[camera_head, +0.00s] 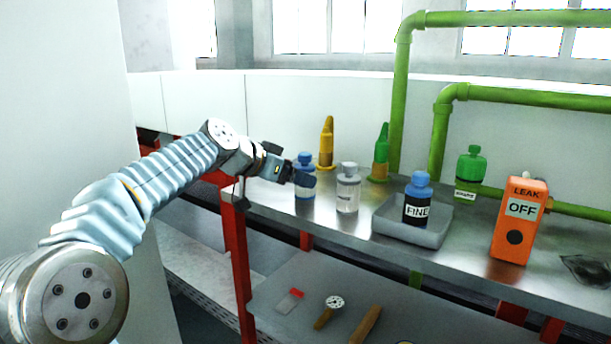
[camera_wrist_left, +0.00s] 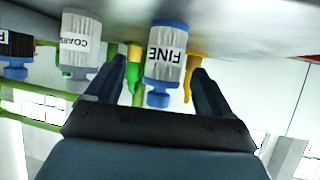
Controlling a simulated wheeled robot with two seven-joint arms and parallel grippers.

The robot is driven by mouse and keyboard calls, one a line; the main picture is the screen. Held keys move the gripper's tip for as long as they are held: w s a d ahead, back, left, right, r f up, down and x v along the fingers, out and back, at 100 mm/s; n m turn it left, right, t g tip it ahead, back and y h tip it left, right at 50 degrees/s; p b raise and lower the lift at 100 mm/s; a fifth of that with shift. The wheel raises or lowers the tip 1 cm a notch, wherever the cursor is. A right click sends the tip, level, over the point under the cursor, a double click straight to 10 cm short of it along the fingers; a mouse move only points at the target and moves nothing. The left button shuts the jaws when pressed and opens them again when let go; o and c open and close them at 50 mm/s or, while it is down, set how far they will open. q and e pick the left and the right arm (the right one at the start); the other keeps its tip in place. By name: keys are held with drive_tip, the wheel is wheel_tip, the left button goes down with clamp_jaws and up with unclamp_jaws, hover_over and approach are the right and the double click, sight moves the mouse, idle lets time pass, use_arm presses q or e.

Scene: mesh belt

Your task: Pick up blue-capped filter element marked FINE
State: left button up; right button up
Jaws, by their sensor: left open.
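A pale filter element with a blue cap (camera_head: 304,194) stands upright at the left end of the metal bench. In the wrist view, which is upside down, this element (camera_wrist_left: 166,52) reads FINE. My left gripper (camera_head: 298,177) is open in front of it, partly hiding it in the head view. In the wrist view the element appears between the two open fingers (camera_wrist_left: 157,72); I cannot tell whether they touch it. A second blue-capped element, dark-bodied and marked FINE (camera_head: 417,209), stands in a grey tray (camera_head: 400,232). My right gripper is not in view.
A grey-capped element (camera_head: 347,190), marked COARSE in the wrist view (camera_wrist_left: 78,45), stands just right of the pale one. Yellow (camera_head: 326,145) and green (camera_head: 381,152) cone-shaped items stand behind. An orange LEAK OFF box (camera_head: 519,222) and green pipes are farther right.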

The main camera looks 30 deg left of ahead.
use_arm(q)
drive_tip(key=x, duration=0.1)
drive_tip(key=p+x, duration=0.1)
drive_tip(key=x, duration=0.1)
drive_tip(key=p+x, duration=0.1)
drive_tip(key=shift+w+a+f, duration=0.15)
drive_tip(key=shift+w+a, duration=0.1)
drive_tip(key=shift+w, duration=0.1)
drive_tip(key=shift+w+f, duration=0.2)
drive_tip(key=shift+w, duration=0.05)
drive_tip(key=c, duration=1.1)
